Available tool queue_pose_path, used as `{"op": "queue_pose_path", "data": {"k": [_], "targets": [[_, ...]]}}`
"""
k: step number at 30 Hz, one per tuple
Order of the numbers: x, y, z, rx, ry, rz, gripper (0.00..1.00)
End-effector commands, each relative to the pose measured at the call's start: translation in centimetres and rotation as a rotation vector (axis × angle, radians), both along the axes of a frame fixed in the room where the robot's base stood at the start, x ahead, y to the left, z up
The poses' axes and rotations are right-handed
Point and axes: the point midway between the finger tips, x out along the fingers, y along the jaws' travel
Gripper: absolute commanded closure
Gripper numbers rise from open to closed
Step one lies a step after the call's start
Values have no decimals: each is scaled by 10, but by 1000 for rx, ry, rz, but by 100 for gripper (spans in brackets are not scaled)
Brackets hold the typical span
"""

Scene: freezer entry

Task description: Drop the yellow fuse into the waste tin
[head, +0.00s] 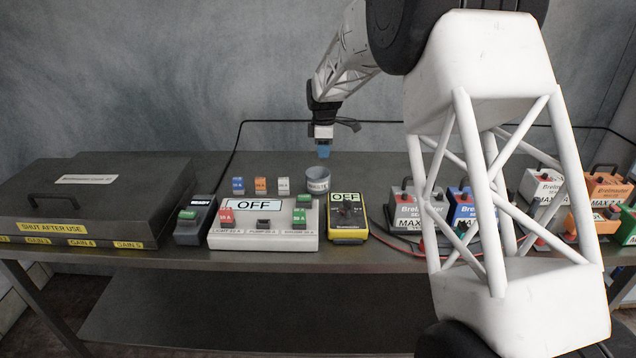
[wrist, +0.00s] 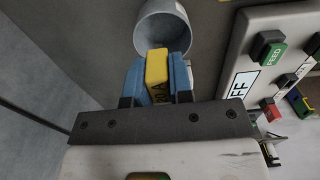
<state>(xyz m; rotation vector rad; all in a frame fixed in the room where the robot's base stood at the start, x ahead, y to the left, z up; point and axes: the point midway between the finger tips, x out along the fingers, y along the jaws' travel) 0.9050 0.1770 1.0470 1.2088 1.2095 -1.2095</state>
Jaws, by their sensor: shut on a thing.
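In the wrist view the yellow fuse (wrist: 157,68) is held between the blue fingers of my gripper (wrist: 158,75). The waste tin (wrist: 163,27) is a grey, round, open cup just beyond the fingertips there. In the head view my gripper (head: 323,150) is raised above the table, over or slightly behind the waste tin (head: 318,181), which carries a "WASTE" label. The fuse cannot be made out in the head view. From these views I cannot tell exactly how high it is above the tin's rim.
Blue, orange and white fuses (head: 260,185) stand left of the tin. In front are the fuse panel (head: 264,232) marked OFF and a yellow meter (head: 347,226). A closed case (head: 95,200) is at left. Several coloured boxes (head: 405,212) are at right.

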Motion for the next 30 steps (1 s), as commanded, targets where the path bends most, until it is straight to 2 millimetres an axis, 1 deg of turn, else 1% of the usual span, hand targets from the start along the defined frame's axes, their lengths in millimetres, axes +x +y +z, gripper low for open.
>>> {"op": "queue_pose_path", "data": {"k": [3,7,19,20,25,30], "targets": [[0,0,-9,0,0,0,100],[0,0,-15,0,0,0,100],[0,0,-18,0,0,0,100],[0,0,-18,0,0,0,76],[0,0,-18,0,0,0,50],[0,0,-18,0,0,0,50]]}}
